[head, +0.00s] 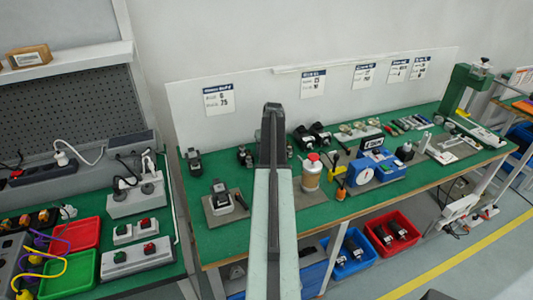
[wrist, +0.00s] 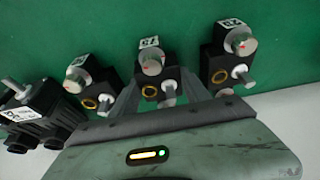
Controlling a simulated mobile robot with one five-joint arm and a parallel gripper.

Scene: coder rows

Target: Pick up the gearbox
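Several black gearbox-like units with round grey shafts, yellow rings and white labels show in the wrist view. The middle gearbox (wrist: 157,80) has a label that seems to read 75. It lies between the two grey fingers of my gripper (wrist: 160,95), which are spread apart; I cannot tell whether they touch it. A similar unit stands to the right (wrist: 230,58) and another to the left (wrist: 92,80). In the head view my arm reaches over the green bench and hides part of the row, where a dark unit (head: 244,156) stands beside it.
A dark motor-like part (wrist: 38,110) lies at the left of the wrist view. Blue (head: 347,262) and red bins (head: 391,236) sit below. A white panel (head: 240,105) backs the bench.

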